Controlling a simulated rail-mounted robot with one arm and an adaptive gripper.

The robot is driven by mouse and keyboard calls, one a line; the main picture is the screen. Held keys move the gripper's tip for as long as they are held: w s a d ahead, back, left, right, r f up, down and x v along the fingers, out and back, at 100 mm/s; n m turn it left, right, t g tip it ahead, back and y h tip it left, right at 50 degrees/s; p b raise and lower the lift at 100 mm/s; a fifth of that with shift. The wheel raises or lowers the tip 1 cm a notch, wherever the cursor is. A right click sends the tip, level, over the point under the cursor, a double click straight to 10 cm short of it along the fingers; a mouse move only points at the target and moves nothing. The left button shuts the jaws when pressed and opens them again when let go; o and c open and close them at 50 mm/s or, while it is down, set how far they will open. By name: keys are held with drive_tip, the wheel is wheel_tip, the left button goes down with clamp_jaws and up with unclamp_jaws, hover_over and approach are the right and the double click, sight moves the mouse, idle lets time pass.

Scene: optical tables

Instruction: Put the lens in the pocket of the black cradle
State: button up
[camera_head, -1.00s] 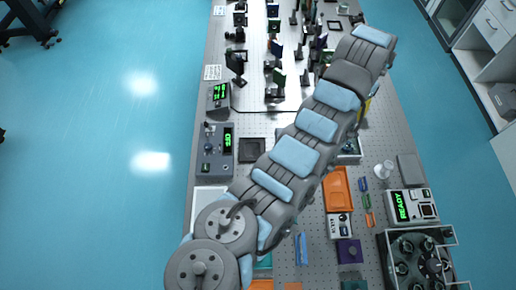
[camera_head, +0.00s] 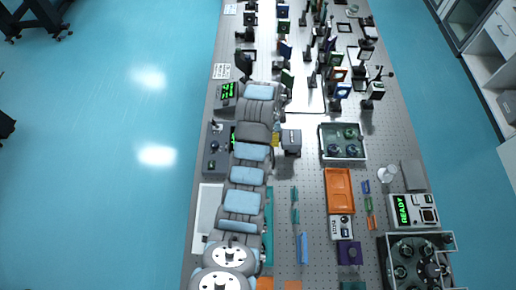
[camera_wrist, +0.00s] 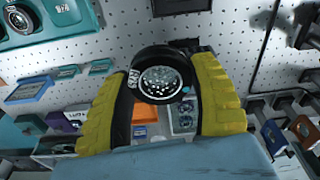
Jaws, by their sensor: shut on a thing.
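The lens (camera_wrist: 162,82) is a clear, speckled disc in a thick black ring in the wrist view. My gripper (camera_wrist: 163,72) is shut on it, with one yellow finger on each side of the ring. The black cradle (camera_wrist: 181,6) seems to be the dark square piece at the top edge of the wrist view, cut off there and apart from the lens. In the head view my arm covers the place beside the control box, and I cannot make out the cradle or the lens. A yellow part of my gripper (camera_head: 276,139) shows beside the arm.
The control box (camera_head: 215,150) stands left of my arm. A clear tray with round parts (camera_head: 343,143) and an orange tray (camera_head: 339,188) lie to the right. Upright optics mounts (camera_head: 336,75) crowd the far table. Bare perforated tabletop (camera_head: 310,185) lies left of the orange tray.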

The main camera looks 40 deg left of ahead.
drive_tip(key=s+a+f+m, duration=0.2)
drive_tip(key=s+a+f, duration=0.1)
drive_tip(key=s, duration=0.4)
drive_tip(key=s+a+f+m, duration=0.2)
drive_tip(key=s, duration=0.4)
drive_tip(key=w+f+b, duration=0.2)
drive_tip(key=w, duration=0.1)
drive_tip(key=w+a+f+b, duration=0.1)
drive_tip(key=w+f, duration=0.1)
drive_tip(key=w, duration=0.1)
drive_tip(key=w+f+b, duration=0.2)
drive_tip(key=w, duration=0.1)
drive_tip(key=shift+w+a+f+b, duration=0.2)
drive_tip(key=shift+w+a+b, duration=0.1)
drive_tip(key=shift+w+a, duration=0.1)
drive_tip(key=shift+w+a+f, duration=0.1)
drive_tip(key=shift+w+f, duration=0.45)
drive_tip(key=shift+w, duration=0.05)
drive_tip(key=shift+w+f, duration=0.2)
drive_tip(key=shift+f, duration=0.2)
drive_tip(key=shift+w+a+f+b, duration=0.15)
drive_tip(key=shift+w+f+b, duration=0.4)
drive_tip(key=shift+w+f, duration=0.15)
drive_tip(key=shift+f, duration=0.2)
drive_tip(key=f+b, duration=0.3)
drive_tip(key=shift+w+f, duration=0.15)
drive_tip(key=shift+w, duration=0.05)
